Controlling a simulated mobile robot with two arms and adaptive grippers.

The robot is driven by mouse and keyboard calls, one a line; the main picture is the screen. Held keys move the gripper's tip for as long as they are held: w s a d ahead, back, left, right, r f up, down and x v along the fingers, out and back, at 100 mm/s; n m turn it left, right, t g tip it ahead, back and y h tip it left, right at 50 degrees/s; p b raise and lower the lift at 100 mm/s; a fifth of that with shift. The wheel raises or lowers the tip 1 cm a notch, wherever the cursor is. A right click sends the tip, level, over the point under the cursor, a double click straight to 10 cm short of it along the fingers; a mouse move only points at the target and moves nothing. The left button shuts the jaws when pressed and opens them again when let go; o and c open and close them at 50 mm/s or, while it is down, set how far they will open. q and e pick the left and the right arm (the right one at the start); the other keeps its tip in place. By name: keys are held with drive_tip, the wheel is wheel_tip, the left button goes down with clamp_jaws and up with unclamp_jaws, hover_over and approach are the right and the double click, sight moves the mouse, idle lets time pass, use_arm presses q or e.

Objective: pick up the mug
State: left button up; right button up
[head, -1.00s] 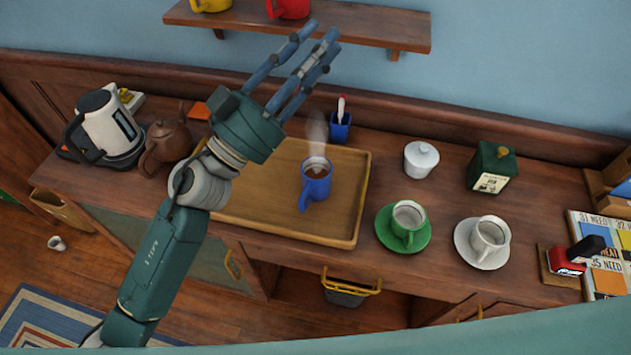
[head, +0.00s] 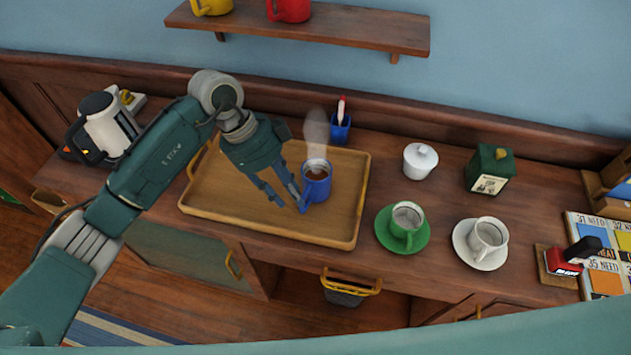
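A blue mug (head: 318,184) with dark brown liquid stands upright on the wooden tray (head: 347,228), steam rising from it. My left gripper (head: 291,205) is just left of the mug, pointing down and to the right over the tray. Its blue fingers are spread with a gap, and no object shows between them. The finger nearer the mug overlaps its left side and handle area, so I cannot tell whether they touch. My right gripper is not in view.
A green cup on a saucer (head: 417,241), a white cup on a saucer (head: 470,258) and a white lidded pot (head: 420,161) stand right of the tray. A blue holder (head: 340,128) is behind the mug. A kettle (head: 107,125) stands left. A wall shelf (head: 340,38) is above.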

sight(312, 189)
use_arm(q)
drive_tip(key=p+x, duration=0.2)
drive_tip(key=x, duration=0.3)
drive_tip(key=shift+s+f, duration=0.2)
drive_tip(key=shift+f, duration=0.1)
drive_tip(key=shift+d+f, duration=0.1)
drive_tip(key=shift+f, duration=0.15)
drive_tip(key=c, duration=0.6)
drive_tip(key=shift+r, duration=0.1)
clamp_jaws()
